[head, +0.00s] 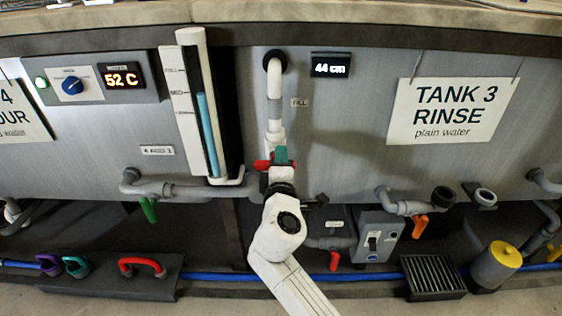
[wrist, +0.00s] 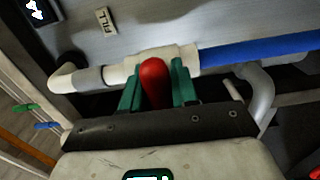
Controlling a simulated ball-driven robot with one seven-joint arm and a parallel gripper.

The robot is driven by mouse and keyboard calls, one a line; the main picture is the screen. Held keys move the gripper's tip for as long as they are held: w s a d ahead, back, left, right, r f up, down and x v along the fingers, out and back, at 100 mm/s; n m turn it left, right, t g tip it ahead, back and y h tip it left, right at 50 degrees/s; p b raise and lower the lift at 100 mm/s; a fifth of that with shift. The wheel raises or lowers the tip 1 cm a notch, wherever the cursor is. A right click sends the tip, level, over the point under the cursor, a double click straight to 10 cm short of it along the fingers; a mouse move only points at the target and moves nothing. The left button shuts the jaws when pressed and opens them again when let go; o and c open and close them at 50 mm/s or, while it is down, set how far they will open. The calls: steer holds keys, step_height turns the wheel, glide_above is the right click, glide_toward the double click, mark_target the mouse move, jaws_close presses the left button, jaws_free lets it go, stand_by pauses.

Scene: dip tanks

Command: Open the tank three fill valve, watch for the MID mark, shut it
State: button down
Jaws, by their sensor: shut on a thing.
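The tank three fill valve has a red handle (wrist: 155,82) on a white fill pipe (head: 274,105) tagged FILL. My gripper (wrist: 157,85) is shut on this handle, with a green finger on each side. In the head view, red parts of the valve (head: 261,165) show on both sides of my gripper (head: 281,156), which hides the rest, so I cannot tell the handle's angle there. The sight gauge (head: 208,125) left of the pipe holds a blue column whose top is about level with the middle mark on its scale (head: 180,92). A display (head: 331,66) reads 44 cm.
The TANK 3 RINSE sign (head: 452,110) hangs at right. A 52 C panel (head: 124,76) is at upper left. Below are a green-handled valve (head: 149,209), orange handle (head: 419,226), switch box (head: 377,238), yellow-capped canister (head: 505,254) and a blue hose (head: 205,272) along the floor.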

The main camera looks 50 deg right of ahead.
steer(key=shift+f, duration=0.1)
steer(key=c, duration=1)
jaws_free()
steer(key=shift+o, duration=0.2)
steer(key=p+v, duration=0.1)
steer(key=v, duration=0.9)
steer(key=shift+s+a, duration=0.3)
steer(key=s+a+f+m+g+y, duration=0.1)
steer(key=s+f+m+g+y, duration=0.35)
steer(key=s+f, duration=0.4)
steer(key=s+a+f+m+g+y, duration=0.1)
steer(key=s+f+m+g+y, duration=0.3)
steer(key=f, duration=0.7)
steer(key=s+a+f+g+y, duration=0.2)
steer(key=s+a+y, duration=0.4)
steer(key=s+a, duration=0.1)
step_height(320, 180, up, 23)
steer(key=p, duration=2.4)
steer(key=shift+d+r+n, duration=0.2)
steer(key=shift+d+n, duration=0.1)
steer(key=shift+n, duration=0.05)
